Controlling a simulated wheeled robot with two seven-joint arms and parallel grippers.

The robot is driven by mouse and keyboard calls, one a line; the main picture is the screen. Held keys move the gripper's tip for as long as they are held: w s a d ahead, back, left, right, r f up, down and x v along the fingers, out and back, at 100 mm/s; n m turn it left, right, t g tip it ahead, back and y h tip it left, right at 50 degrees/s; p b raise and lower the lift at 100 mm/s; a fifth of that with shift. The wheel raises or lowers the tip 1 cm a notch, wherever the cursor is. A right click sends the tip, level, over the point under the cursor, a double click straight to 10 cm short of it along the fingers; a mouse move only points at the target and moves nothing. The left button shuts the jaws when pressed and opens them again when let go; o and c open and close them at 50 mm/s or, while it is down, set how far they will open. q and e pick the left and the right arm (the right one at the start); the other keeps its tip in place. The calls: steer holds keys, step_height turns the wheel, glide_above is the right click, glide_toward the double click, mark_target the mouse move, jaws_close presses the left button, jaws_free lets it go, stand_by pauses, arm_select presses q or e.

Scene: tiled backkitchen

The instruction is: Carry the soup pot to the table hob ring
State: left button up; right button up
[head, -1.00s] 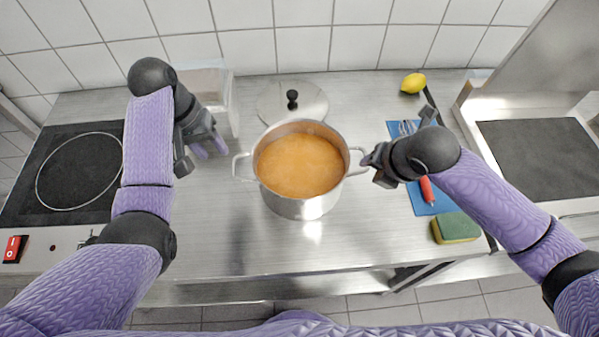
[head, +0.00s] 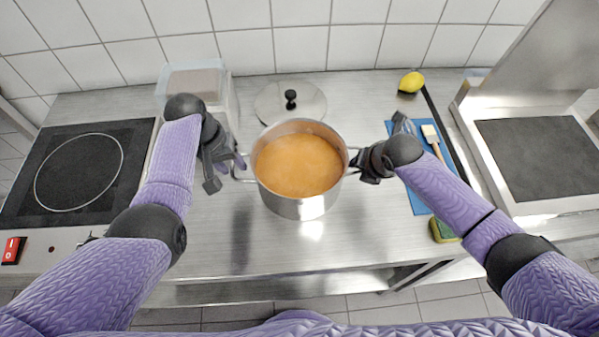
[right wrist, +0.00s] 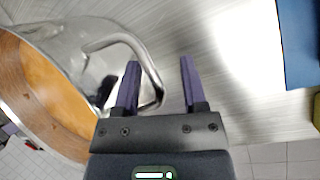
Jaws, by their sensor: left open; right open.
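The steel soup pot (head: 302,207), full of orange soup, stands upright on the steel table between my two grippers. The hob ring (head: 79,173) is a thin pale circle on the black hob at the left, and it is empty. My left gripper (head: 228,176) is open beside the pot's left handle (head: 243,174). My right gripper (head: 366,168) is open at the pot's right handle. In the right wrist view, the handle (right wrist: 153,78) reaches past one finger of the right gripper (right wrist: 160,82); the soup pot (right wrist: 75,50) fills the left side.
A lid (head: 291,105) lies behind the pot, with a clear container (head: 220,95) to its left. Bare tabletop (head: 205,235) lies left of the pot.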

arm_select(q)
steer(key=shift+d+f, duration=0.1)
steer(key=shift+f, duration=0.25)
arm_select(e)
steer(key=shift+w+f, duration=0.15)
steer(key=shift+f, duration=0.15)
arm_select(q)
steer(key=c, duration=0.6)
arm_select(e)
steer(key=c, duration=0.6)
arm_select(q)
jaws_close()
arm_select(e)
jaws_close()
steer(key=shift+d, duration=0.1)
